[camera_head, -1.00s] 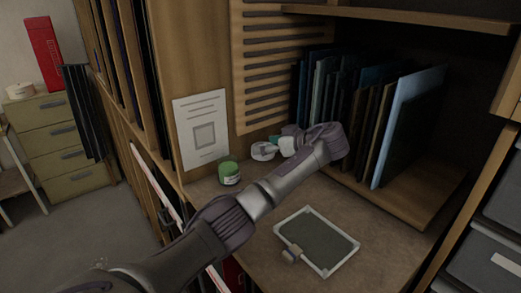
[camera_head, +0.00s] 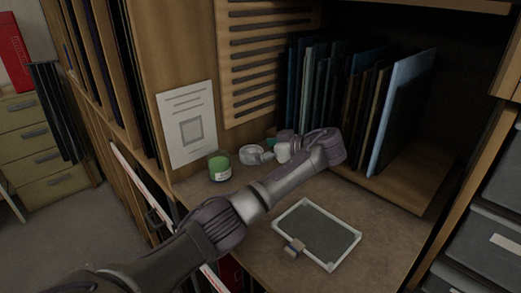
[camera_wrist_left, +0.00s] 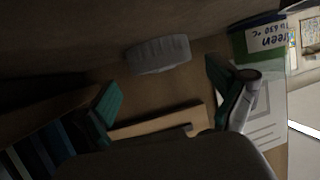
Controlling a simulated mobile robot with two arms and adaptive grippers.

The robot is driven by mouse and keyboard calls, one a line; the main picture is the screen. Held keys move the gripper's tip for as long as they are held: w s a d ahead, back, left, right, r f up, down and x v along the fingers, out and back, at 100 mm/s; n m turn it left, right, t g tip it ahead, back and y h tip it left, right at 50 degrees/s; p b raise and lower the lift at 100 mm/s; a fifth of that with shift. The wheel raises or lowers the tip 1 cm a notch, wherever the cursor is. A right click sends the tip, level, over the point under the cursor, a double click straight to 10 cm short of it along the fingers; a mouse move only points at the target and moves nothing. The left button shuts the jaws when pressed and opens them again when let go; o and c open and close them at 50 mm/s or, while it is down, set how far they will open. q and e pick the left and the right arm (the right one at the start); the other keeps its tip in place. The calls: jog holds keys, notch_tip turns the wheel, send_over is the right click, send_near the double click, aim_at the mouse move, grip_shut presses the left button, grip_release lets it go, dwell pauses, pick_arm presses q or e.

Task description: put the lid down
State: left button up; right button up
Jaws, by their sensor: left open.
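The lid is a small pale grey-white disc (camera_head: 251,154) on the counter beside the green paint jar (camera_head: 219,166). In the left wrist view the lid (camera_wrist_left: 158,54) shows its ribbed side and appears to rest on the counter surface. My left gripper (camera_head: 270,150) is just right of the lid in the head view. In the left wrist view its teal-padded fingers (camera_wrist_left: 165,92) are spread wide, with the lid beyond the gap and apart from both. The jar (camera_wrist_left: 262,40) carries a "Green" label there. My right gripper is not in view.
A framed dark panel (camera_head: 317,234) with a small block at its edge lies on the front of the counter (camera_head: 385,215). Several upright glass sheets (camera_head: 400,115) stand on a rack behind my arm. A printed sheet (camera_head: 187,125) hangs on the wall behind the jar.

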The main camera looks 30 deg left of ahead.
pick_arm(q)
jog(key=shift+a, duration=0.4)
jog(key=p+v, duration=0.1)
jog(key=v, duration=0.2)
jog(key=shift+r, duration=0.2)
jog(key=p+v, duration=0.3)
jog(key=shift+d, duration=0.25)
jog(key=shift+s+d+r+p, duration=0.1)
jog(key=shift+d+p, duration=0.2)
jog(key=shift+d, duration=0.15)
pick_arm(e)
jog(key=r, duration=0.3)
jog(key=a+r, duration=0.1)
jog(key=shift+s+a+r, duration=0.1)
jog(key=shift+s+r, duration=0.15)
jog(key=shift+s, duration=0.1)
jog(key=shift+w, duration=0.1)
